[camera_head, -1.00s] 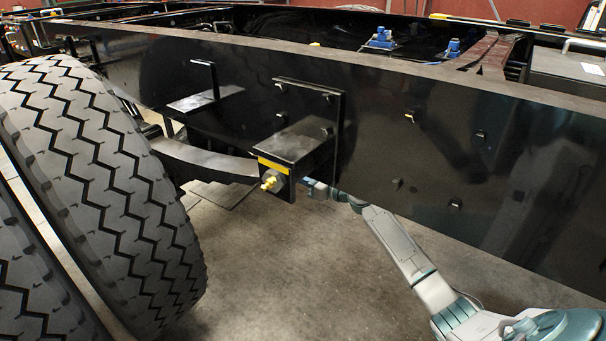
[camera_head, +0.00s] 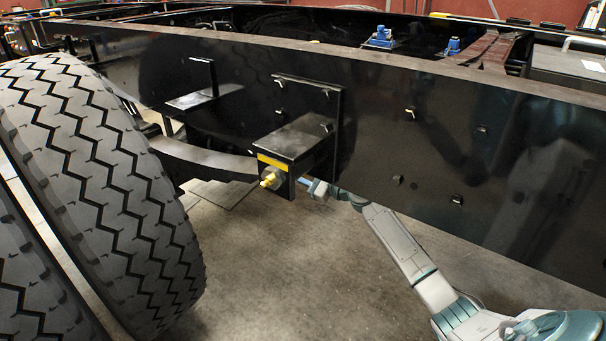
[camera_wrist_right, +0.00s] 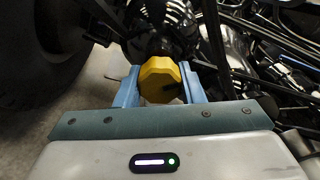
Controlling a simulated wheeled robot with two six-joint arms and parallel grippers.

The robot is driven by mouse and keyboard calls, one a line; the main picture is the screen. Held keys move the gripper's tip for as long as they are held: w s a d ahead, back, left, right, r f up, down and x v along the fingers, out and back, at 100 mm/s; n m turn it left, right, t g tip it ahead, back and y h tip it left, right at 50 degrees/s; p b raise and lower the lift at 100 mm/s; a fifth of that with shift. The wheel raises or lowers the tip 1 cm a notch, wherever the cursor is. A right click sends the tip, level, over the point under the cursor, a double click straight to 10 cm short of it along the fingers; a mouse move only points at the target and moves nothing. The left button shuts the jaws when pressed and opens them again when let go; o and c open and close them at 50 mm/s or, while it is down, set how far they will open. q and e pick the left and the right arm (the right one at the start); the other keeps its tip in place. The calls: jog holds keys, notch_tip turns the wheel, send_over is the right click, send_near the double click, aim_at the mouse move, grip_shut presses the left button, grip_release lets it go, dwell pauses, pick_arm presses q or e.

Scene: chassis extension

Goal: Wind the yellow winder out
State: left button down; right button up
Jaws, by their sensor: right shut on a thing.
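The yellow winder (camera_wrist_right: 163,80) is a faceted yellow knob in the right wrist view, seen nearly end-on. My right gripper (camera_wrist_right: 160,88) is shut on it, with one blue finger on each side. In the head view my right gripper (camera_head: 308,184) is at the right side of a black bracket box (camera_head: 293,139) fixed to the dark rail. The knob between the fingers is hard to make out there. A yellow threaded fitting (camera_head: 270,180) with a grey nut sticks out of the box's left face. My left gripper is not in view.
The long black chassis rail (camera_head: 420,140) runs across the view above my right arm. Large tyres (camera_head: 95,190) fill the left side. A curved dark arm (camera_head: 205,158) runs from the tyres to the bracket. The concrete floor (camera_head: 280,270) below is clear.

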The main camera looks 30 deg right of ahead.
jog(key=shift+n, duration=0.5)
jog(key=o, duration=1)
jog(key=v, duration=1)
jog(key=shift+s+d, duration=0.15)
jog(key=shift+s, duration=0.15)
